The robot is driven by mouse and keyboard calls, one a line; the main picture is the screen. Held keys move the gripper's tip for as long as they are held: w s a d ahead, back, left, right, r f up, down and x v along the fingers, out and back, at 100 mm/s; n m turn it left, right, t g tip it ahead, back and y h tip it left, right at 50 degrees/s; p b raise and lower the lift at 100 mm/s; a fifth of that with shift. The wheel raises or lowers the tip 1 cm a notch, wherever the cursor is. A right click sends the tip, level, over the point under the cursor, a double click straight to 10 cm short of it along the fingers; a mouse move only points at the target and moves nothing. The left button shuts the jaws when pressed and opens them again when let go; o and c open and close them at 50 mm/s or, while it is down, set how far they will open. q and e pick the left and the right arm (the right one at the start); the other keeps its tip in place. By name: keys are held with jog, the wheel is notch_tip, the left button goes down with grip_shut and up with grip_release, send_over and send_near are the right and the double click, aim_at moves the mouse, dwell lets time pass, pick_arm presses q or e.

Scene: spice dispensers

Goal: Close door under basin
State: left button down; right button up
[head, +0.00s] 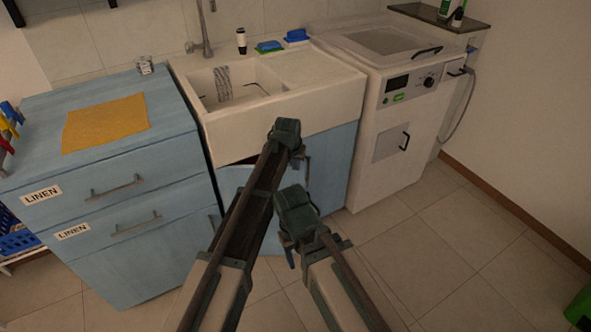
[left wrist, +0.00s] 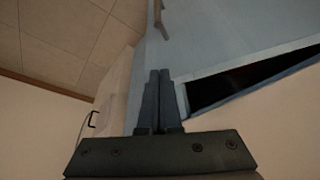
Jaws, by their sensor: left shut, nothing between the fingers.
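The cabinet under the white basin (head: 283,122) has blue doors. One door (head: 233,181) stands ajar, with a dark gap along its top below the basin; my arms hide much of it. In the left wrist view, the door (left wrist: 215,55) shows beside a dark wedge-shaped gap, with a handle (left wrist: 158,18) at the top. My left gripper (head: 298,163) is in front of the cabinet, just below the basin front. In the left wrist view its fingers (left wrist: 158,75) are together and empty, close to the door; contact is unclear. My right gripper (head: 288,245) is lower, its fingers mostly hidden.
A blue drawer unit (head: 120,190) with an orange cloth (head: 105,122) stands left of the basin. A white washing machine (head: 390,150) stands right of it. A green object (head: 580,305) is at the lower right edge. The tiled floor (head: 460,235) at the right is clear.

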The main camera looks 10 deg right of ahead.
pick_arm(q)
jog(key=w+n, duration=0.1)
jog(key=w, duration=0.8)
jog(key=shift+a+n+y, duration=0.25)
jog(key=shift+n+y, duration=0.05)
